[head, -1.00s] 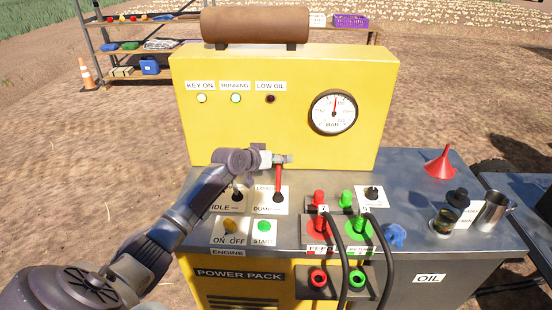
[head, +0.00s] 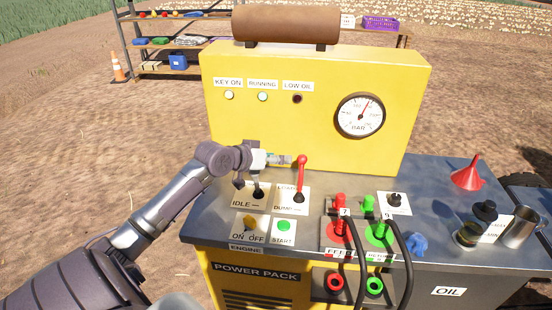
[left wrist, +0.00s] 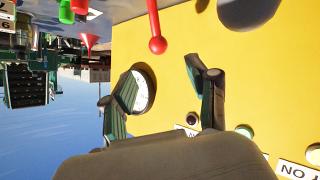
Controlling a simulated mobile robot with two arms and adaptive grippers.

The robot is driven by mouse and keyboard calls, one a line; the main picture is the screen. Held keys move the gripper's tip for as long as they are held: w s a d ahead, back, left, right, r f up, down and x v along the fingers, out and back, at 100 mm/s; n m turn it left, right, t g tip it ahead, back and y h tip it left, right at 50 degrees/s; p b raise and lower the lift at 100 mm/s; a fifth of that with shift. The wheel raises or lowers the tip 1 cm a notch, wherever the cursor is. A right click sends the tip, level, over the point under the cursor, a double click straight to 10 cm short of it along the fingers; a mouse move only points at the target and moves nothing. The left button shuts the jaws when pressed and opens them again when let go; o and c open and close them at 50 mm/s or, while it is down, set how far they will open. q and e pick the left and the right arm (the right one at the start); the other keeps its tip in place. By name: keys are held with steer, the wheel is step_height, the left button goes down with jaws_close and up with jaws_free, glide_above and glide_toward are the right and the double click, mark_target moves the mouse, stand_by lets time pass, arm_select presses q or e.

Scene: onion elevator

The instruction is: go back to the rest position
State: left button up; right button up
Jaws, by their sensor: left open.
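My left gripper (head: 284,160) is open and empty in front of the yellow panel. It is just left of the red-knobbed lever (head: 301,177) on the load/dump plate, with a small gap between them. In the left wrist view the two open fingers (left wrist: 162,72) point at the panel, and the red lever (left wrist: 157,44) shows beyond them, not between them. The yellow power pack (head: 226,130) has lit-looking key-on and running lamps, a dark low-oil lamp and a pressure gauge (head: 360,115). My right gripper is not in view.
The black idle lever (head: 258,192) stands close below my left gripper. Red and green hose couplings (head: 379,233) with black hoses, a blue item (head: 416,244), a red funnel (head: 467,173) and a metal jug (head: 521,227) are to the right. Open ground lies left of the pack.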

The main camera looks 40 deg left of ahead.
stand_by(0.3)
arm_select(q)
steer(key=s+d+f+m+g, duration=0.1)
steer(key=s+d+f, duration=0.3)
steer(key=s+d+f+m+g, duration=0.1)
steer(key=s+d+f+g, duration=0.1)
steer(key=s+d+f, duration=0.2)
steer(key=s+d+f+m+g, duration=0.1)
steer(key=s+d+f, duration=0.2)
steer(key=d+f, duration=0.2)
steer(key=shift+s+d+f+g, duration=0.3)
steer(key=shift+s+f, duration=0.1)
steer(key=shift+f, duration=0.25)
steer(key=s+d+f+g+y, duration=0.1)
steer(key=s+d, duration=0.2)
steer(key=s, duration=0.4)
steer(key=s+d+f+m+g, duration=0.1)
steer(key=s+d+g, duration=0.1)
steer(key=s+d, duration=0.3)
steer(key=s+d+f+g+y, duration=0.1)
steer(key=s+d, duration=0.1)
steer(key=s, duration=0.6)
step_height(320, 180, down, 24)
steer(key=f+g, duration=0.1)
steer(key=g, duration=0.1)
steer(key=s+a+f, duration=0.3)
steer(key=s+f, duration=1.3)
steer(key=s, duration=0.1)
steer(key=shift+s+f+m+g, duration=0.3)
steer(key=shift+s+m+g, duration=0.1)
